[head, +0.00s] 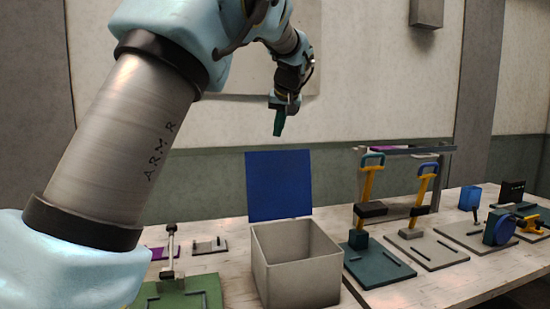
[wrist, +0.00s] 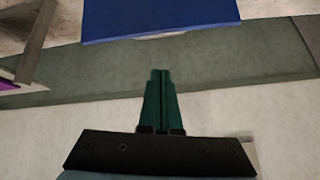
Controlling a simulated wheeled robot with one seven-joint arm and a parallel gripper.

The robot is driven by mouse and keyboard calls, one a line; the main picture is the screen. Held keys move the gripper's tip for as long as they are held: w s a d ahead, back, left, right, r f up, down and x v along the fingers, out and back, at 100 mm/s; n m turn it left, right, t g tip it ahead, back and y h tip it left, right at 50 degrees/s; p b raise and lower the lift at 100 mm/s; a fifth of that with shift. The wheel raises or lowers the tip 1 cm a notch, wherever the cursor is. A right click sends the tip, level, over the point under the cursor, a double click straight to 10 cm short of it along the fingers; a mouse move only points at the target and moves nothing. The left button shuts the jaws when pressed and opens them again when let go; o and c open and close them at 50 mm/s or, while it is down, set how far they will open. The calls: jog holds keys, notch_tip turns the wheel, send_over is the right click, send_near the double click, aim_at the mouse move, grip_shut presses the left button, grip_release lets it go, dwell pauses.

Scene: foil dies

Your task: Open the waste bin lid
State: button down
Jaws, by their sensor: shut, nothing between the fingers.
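The waste bin (head: 296,270) is a light grey open-topped box on the table. Its blue lid (head: 279,185) stands upright at the bin's back edge, so the bin's mouth is uncovered and its inner walls show. My gripper (head: 279,132) is above the lid, pointing down, with its dark green fingers shut and empty. It looks apart from the lid. In the wrist view the closed fingers (wrist: 160,75) point toward the blue lid (wrist: 160,15), which shows at the top; the bin's box is not seen there.
A green fixture (head: 180,298) stands left of the bin. To the right are toggle-clamp presses with yellow levers (head: 367,185), a blue round device (head: 499,228) and a grey rack frame (head: 405,151). A wall is behind the table (head: 420,290). Air above the bin is clear.

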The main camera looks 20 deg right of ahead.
aim_at(275, 153)
jog(key=w+f+n+p, duration=0.2)
jog(key=w+f+p, duration=0.3)
jog(key=w+f, duration=0.25)
jog(key=s+p, duration=0.1)
jog(key=s, duration=0.3)
jog(key=shift+s+d, duration=0.1)
jog(key=shift+s, duration=0.25)
jog(key=shift+f+b, duration=0.1)
jog(key=shift+b, duration=0.2)
